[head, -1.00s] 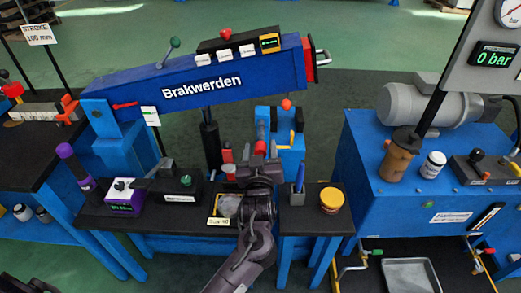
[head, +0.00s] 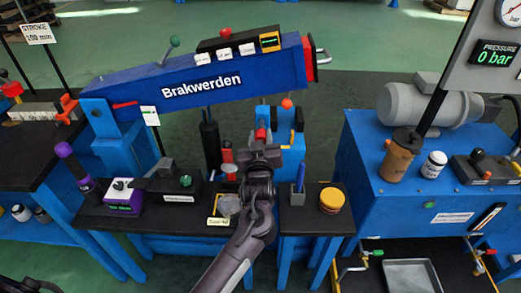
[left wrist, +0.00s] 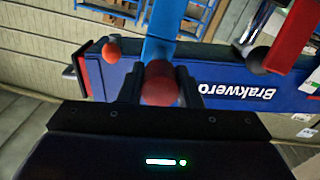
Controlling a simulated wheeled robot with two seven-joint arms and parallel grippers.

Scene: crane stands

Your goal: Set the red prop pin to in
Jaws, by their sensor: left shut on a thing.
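The red prop pin (head: 260,134) shows its rounded red end at the blue upright stand below the boom. It also shows in the left wrist view (left wrist: 160,80), lined up with a blue bar behind it. My left gripper (head: 260,148) is shut on the pin, with one dark finger on each side of it. The gripper hides part of the pin and the stand, so I cannot tell how deep the pin sits. The blue Brakwerden boom (head: 190,92) slants upward to the right above the stand. My right gripper is not in view.
An orange ball knob (head: 287,103) stands just right of the pin. A blue pump bench (head: 400,205) stands at right.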

